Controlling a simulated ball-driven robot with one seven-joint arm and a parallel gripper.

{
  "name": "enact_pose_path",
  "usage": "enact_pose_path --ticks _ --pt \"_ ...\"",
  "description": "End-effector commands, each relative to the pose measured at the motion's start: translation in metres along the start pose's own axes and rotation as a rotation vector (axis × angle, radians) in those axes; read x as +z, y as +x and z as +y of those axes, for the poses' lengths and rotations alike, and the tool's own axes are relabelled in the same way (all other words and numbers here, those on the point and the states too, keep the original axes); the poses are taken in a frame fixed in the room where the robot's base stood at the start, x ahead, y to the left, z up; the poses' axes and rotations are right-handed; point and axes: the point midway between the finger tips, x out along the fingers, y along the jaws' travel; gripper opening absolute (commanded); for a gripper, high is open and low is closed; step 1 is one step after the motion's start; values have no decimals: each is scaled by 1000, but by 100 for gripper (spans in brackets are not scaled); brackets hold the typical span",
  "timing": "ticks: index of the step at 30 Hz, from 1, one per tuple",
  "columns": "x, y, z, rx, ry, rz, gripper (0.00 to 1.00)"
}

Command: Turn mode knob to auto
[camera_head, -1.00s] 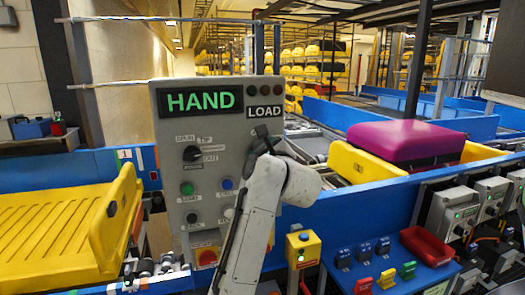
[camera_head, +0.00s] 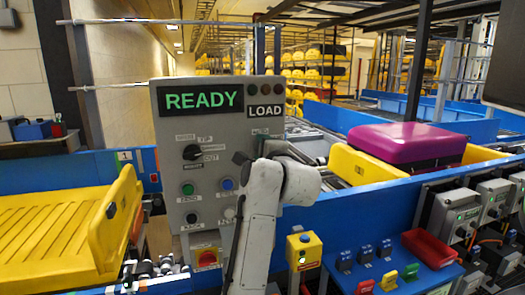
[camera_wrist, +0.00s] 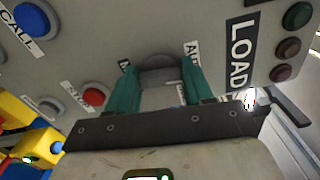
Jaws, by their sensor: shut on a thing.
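The grey control panel (camera_head: 174,140) stands upright in the head view, and its green display (camera_head: 203,101) reads READY. In the wrist view my gripper (camera_wrist: 163,84) faces the panel, with its two green fingers closed on either side of the dark mode knob (camera_wrist: 160,63). Partly covered labels flank the knob; the right one begins with "AU". In the head view my arm hides most of the knob, so I cannot tell its exact pointing from there. The LOAD label (camera_wrist: 239,55) is to the right of my fingers.
Another black selector (camera_head: 192,153) and several push buttons are on the panel's left. A red stop button (camera_head: 206,258) is lower down. A yellow tray (camera_head: 60,225) lies at left; a purple suitcase (camera_head: 405,140) sits in another yellow tray at right.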

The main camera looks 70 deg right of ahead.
Motion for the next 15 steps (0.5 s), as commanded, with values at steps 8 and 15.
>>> enact_pose_path --ticks 8,15 --pt "2 1 0 0 -106 -5 21" --pt "2 1 0 -1 -134 -6 21"
